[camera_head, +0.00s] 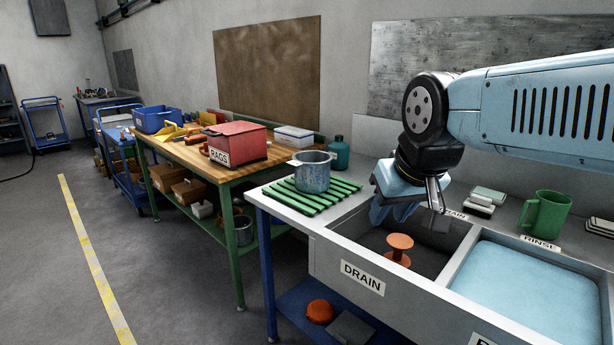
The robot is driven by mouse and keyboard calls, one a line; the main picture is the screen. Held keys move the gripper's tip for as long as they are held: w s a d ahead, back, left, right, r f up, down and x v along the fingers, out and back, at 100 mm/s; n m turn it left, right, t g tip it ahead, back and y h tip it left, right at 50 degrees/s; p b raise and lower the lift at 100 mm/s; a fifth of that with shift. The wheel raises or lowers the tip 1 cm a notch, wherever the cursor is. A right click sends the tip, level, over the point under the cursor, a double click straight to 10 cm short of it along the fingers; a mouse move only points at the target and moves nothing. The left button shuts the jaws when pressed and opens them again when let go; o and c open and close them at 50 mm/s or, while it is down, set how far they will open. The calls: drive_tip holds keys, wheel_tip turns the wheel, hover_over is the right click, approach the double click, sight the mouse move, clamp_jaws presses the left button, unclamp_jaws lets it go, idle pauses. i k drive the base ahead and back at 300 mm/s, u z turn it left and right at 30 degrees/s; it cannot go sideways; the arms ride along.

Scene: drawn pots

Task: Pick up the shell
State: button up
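A grey-blue metal pot with small side lugs, which looks to be the shell (312,176), stands upright on a green slatted rack (333,191) at the left end of the sink bench. My gripper (408,208) hangs from my light blue arm over the back of the drain basin, to the right of the shell and apart from it. It points downward. Light blue and metal parts show at its end, but the finger gap is hidden by the angle, so I cannot tell whether it is open or shut.
An orange spool-shaped piece (399,249) stands in the drain basin. The rinse basin (464,265) holds light blue liquid. A teal bottle (338,154) stands behind the shell. A green mug (545,214) is at right. A red rags box (236,142) is on the wooden bench.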

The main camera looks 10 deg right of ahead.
sight(312, 168)
drive_tip(key=z, duration=0.05)
drive_tip(key=i, duration=1)
drive_tip(key=u, duration=0.05)
